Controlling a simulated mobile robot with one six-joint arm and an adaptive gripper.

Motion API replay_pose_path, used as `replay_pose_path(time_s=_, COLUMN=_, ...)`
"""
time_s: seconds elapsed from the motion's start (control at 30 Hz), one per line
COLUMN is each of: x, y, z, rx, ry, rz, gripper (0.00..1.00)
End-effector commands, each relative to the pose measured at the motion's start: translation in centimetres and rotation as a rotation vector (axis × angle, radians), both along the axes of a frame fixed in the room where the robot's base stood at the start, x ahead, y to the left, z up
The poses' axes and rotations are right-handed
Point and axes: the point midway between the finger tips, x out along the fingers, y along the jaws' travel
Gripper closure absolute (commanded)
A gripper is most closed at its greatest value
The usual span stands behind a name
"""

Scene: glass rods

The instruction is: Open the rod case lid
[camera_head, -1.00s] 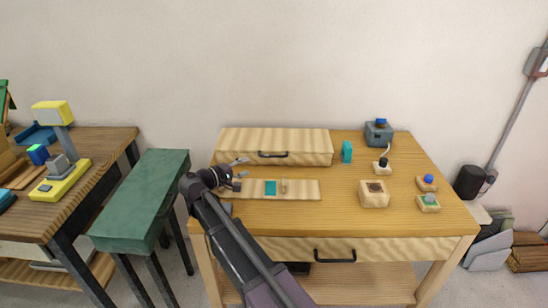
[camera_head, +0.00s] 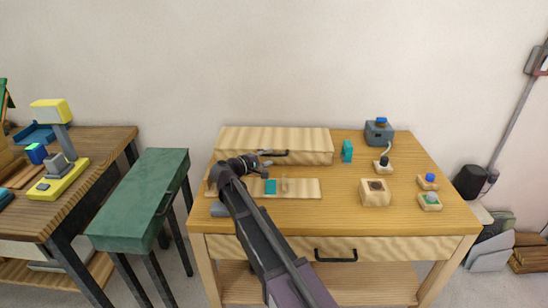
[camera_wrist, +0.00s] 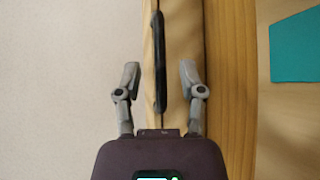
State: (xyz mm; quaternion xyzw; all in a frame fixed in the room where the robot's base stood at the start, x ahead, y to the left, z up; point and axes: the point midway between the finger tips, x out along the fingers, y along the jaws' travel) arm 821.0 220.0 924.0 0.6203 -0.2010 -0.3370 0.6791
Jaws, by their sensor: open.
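The rod case (camera_head: 290,141) is a long pale striped wooden box with a shut lid, at the back of the wooden table. A black bar handle (camera_head: 281,153) sits on its front face. The handle (camera_wrist: 160,62) also shows in the wrist view, with the case's dark lid seam running along it. My gripper (camera_head: 268,158) is at the left part of the case front, by the handle. In the wrist view my gripper (camera_wrist: 159,75) is open, its two grey fingers on either side of the handle's near end in the picture. I cannot tell whether they touch it.
A pale board (camera_head: 304,188) with a teal pad (camera_head: 270,187) lies in front of the case. A teal block (camera_head: 347,151), a wooden cube (camera_head: 375,192) and a grey device (camera_head: 378,132) stand to the right. A green bench (camera_head: 138,199) is left of the table.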

Motion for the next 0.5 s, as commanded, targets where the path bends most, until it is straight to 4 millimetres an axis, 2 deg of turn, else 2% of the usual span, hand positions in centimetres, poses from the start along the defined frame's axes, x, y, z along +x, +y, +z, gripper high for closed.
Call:
replay_pose_path(time_s=0.2, x=1.7, y=-1.7, z=-0.4, rx=0.000, ry=0.000, rz=-0.001, gripper=0.49)
replay_pose_path(time_s=0.5, x=2.2, y=-2.3, z=-0.5, rx=0.000, ry=0.000, rz=0.000, gripper=0.49)
